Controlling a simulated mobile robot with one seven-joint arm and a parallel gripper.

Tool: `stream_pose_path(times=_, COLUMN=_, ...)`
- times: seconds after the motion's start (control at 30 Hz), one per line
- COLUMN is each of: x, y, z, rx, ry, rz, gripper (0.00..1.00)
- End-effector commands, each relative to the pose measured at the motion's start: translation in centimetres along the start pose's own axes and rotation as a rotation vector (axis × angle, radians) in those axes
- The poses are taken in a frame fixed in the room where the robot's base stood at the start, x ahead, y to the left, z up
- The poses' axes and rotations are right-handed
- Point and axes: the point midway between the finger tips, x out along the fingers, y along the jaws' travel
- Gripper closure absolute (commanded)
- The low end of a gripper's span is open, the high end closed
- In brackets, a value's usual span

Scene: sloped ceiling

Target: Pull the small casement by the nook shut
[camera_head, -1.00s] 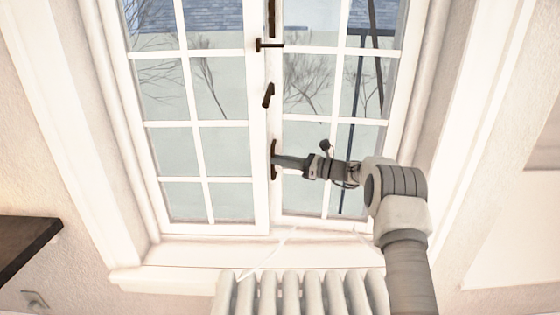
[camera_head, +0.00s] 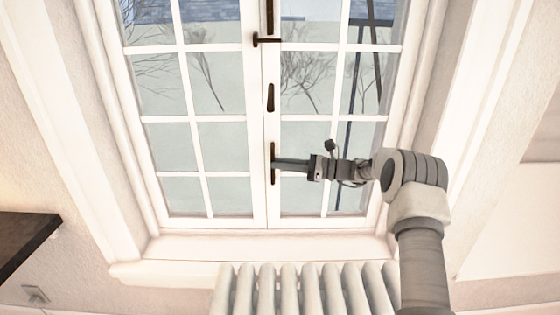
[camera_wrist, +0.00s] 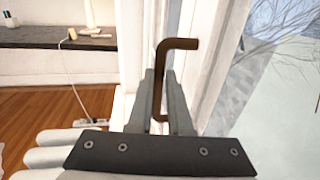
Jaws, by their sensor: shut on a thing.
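The white paned casement (camera_head: 330,120) fills the right half of the window, beside the left sash (camera_head: 262,205). The two stand nearly flush, with a thin line between them. A dark handle (camera_head: 272,163) sits low on the right sash's inner edge. My gripper (camera_head: 275,164) reaches it from the right and is shut on it. In the wrist view the brown bent handle (camera_wrist: 161,75) rises between the fingers of my gripper (camera_wrist: 161,95). Its lower end is partly hidden by the fingers. Another dark latch (camera_head: 270,97) sits above on the sash.
A white ribbed radiator (camera_head: 305,290) stands below the sill (camera_head: 240,247). A dark shelf (camera_head: 25,235) juts from the left wall; the wrist view shows a dark countertop (camera_wrist: 60,38) with small items. Wooden floor (camera_wrist: 35,90) lies below it.

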Motion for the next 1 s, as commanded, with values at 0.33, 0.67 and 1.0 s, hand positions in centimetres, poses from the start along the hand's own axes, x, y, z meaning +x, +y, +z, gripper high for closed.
stream_pose_path(times=0.33, x=0.2, y=0.5, z=-0.3, rx=0.007, ry=0.000, rz=0.017, gripper=0.53)
stream_pose_path(times=0.67, x=-0.9, y=0.3, z=-0.2, rx=0.005, ry=0.001, rz=0.010, gripper=0.53)
stream_pose_path(times=1.0, x=-7.8, y=0.2, z=-0.2, rx=0.006, ry=0.000, rz=0.009, gripper=0.53)
